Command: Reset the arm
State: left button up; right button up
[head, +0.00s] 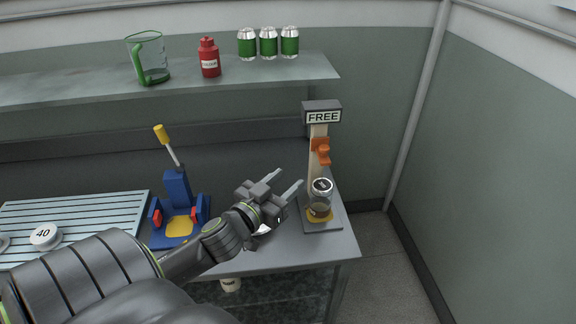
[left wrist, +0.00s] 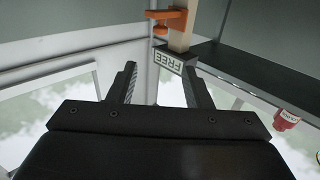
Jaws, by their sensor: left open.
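My left gripper (head: 291,179) is open and empty, above the bench between the blue machine and the post stand. In the left wrist view its two fingers (left wrist: 160,66) stand apart with nothing between them. The blue machine (head: 177,190) has a grey lever with a yellow knob (head: 161,134), which leans up and to the left. The post stand (head: 316,170) carries a FREE sign (head: 322,117) and an orange clamp (head: 321,150). A clear can with a dark top (head: 321,198) stands below the clamp on a yellow pad. The sign also shows upside down in the left wrist view (left wrist: 168,61).
A shelf (head: 220,84) above holds a clear jug (head: 149,60), a red bottle (head: 209,58) and three green cans (head: 268,43). A slatted tray (head: 75,210) with a white disc marked 40 (head: 46,236) is at left. A white item (head: 262,230) is partly hidden under my gripper.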

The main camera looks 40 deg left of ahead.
pick_arm(q)
jog(key=s+f+n+g+y, duration=0.2)
jog(key=s+f+g+y, duration=0.1)
jog(key=s+f+g, duration=0.65)
jog(key=s+d+f+m+g+h, duration=0.25)
jog(key=s+d+f+g, duration=0.4)
jog(key=s, duration=0.55)
jog(key=s+d+f+x, duration=0.1)
jog(key=s+x, duration=0.1)
jog(key=x, duration=1.1)
jog(key=s+d+x, duration=0.2)
jog(key=s+x, duration=0.1)
jog(key=x, duration=1)
jog(key=s+f, duration=1.4)
jog(key=f, duration=0.2)
jog(key=shift+s+d+g+h, duration=0.35)
jog(key=shift+s+d+g, duration=0.05)
